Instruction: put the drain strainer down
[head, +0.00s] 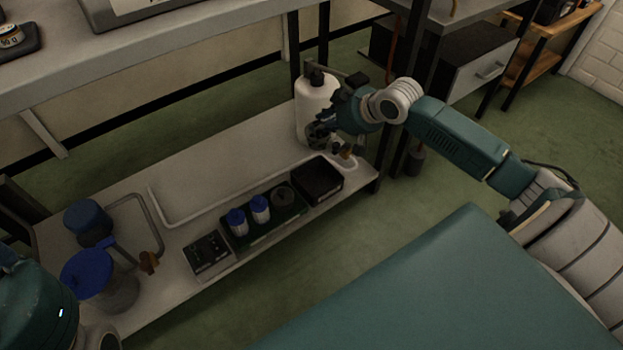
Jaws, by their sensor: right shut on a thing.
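My right gripper (333,126) is at the right end of the low white shelf, in front of a white bottle with a dark cap (313,105). It is shut on a small dark round piece, which looks like the drain strainer (318,135). The strainer is held in front of the bottle; I cannot tell whether it touches anything below. The fingers are small and dark here, so the grip itself is hard to see.
The low white shelf (190,160) bears a dark tray (262,232) with two blue-capped jars (260,208) and a grey round piece (283,195). A black box (317,180) and a dark panel (208,254) flank these. Blue-topped containers (92,275) stand left. The shelf's back middle is clear.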

